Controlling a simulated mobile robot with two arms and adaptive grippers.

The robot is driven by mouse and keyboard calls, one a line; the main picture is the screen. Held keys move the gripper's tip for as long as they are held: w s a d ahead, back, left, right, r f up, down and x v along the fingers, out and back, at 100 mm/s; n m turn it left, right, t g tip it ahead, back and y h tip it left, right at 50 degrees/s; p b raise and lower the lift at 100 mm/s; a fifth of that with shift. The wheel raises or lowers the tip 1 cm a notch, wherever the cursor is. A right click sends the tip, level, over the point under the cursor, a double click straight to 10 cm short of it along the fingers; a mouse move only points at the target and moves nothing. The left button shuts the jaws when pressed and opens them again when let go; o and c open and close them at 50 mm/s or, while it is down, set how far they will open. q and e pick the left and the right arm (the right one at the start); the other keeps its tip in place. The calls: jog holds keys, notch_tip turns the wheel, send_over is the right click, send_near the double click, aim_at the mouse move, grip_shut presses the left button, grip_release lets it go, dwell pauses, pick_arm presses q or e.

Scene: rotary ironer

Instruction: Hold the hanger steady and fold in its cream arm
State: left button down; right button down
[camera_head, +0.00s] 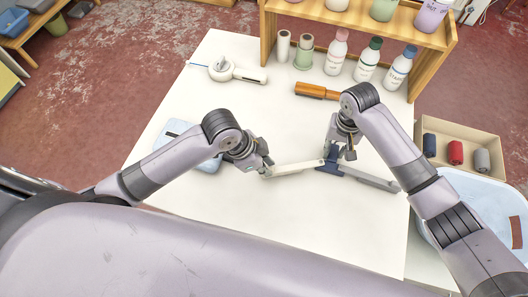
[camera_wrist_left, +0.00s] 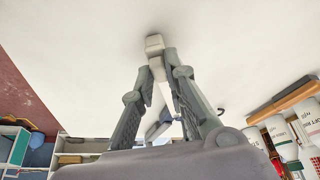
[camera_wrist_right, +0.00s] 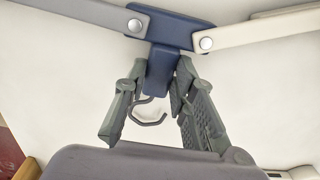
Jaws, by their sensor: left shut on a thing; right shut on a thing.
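The folding hanger lies on the white table, with a dark blue centre piece (camera_head: 330,160), a cream arm (camera_head: 297,168) pointing left and a grey arm (camera_head: 371,179) pointing right. Both arms are spread out. My left gripper (camera_head: 266,170) is shut on the outer end of the cream arm, which also shows between its fingers in the left wrist view (camera_wrist_left: 155,45). My right gripper (camera_head: 341,152) is shut on the stem of the blue centre piece (camera_wrist_right: 160,75). The metal hook (camera_wrist_right: 148,118) shows between the right fingers in the right wrist view.
A wooden shelf (camera_head: 360,22) with bottles stands at the table's back. A white handheld device (camera_head: 235,71) and an orange-brown handled thing (camera_head: 316,91) lie near it. A light blue item (camera_head: 205,163) is partly behind my left arm. The front table (camera_head: 330,230) is clear.

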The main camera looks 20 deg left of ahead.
pick_arm(q)
jog(key=s+d+n, duration=0.2)
jog(key=s+d+n+t+y, duration=0.1)
jog(key=s+d+n, duration=0.1)
jog(key=s, duration=0.1)
jog(key=shift+s+d+n, duration=0.1)
jog(key=shift+d+n, duration=0.1)
jog(key=shift+n, duration=0.1)
jog(key=s+d+n, duration=0.1)
jog(key=d+n+y, duration=0.1)
jog(key=d, duration=0.1)
jog(key=s+d+n+t, duration=0.1)
jog(key=d+n, duration=0.1)
jog(key=shift+s+d, duration=0.1)
jog(key=shift+s, duration=0.2)
jog(key=shift+s+d+n+y, duration=0.15)
jog(key=shift+d+n+y, duration=0.2)
jog(key=shift+d+n, duration=0.35)
jog(key=shift+s+d+n+y, duration=0.15)
jog(key=shift+d+n+y, duration=0.2)
jog(key=shift+d+n, duration=0.35)
jog(key=shift+d+t, duration=0.1)
jog(key=shift+t, duration=0.2)
jog(key=c, duration=1.6)
grip_release()
